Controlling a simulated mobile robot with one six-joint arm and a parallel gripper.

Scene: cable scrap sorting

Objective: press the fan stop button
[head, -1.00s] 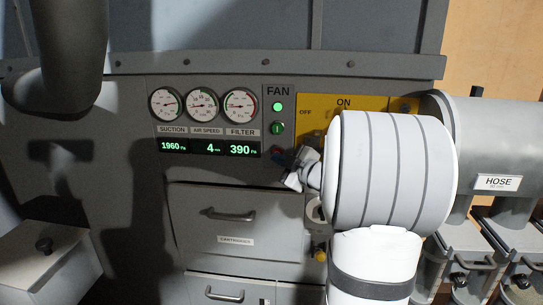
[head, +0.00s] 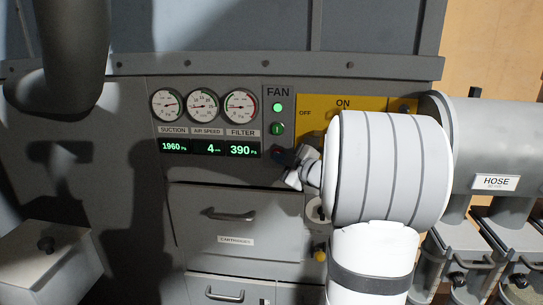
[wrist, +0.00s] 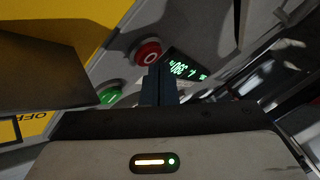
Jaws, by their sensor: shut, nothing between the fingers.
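The red stop button (wrist: 148,53), marked O, shows in the wrist view just beyond and left of my fingertips. In the head view it is a dark red spot (head: 276,151) under the FAN label, partly covered by my gripper. My gripper (wrist: 158,72) is shut and empty, its fingers pointing at the panel close to the red button. In the head view my gripper (head: 284,158) is at the button's lower right. I cannot tell whether the tips touch it. The green start button (wrist: 110,96) sits beside it; above it in the head view is a lit green lamp (head: 277,107).
Three gauges (head: 199,105) and a green display (head: 209,148) reading 1960, 4 and 390 are left of the buttons. A yellow ON/OFF panel (head: 318,104) is at the right, partly behind my arm. A drawer handle (head: 231,214) sticks out below.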

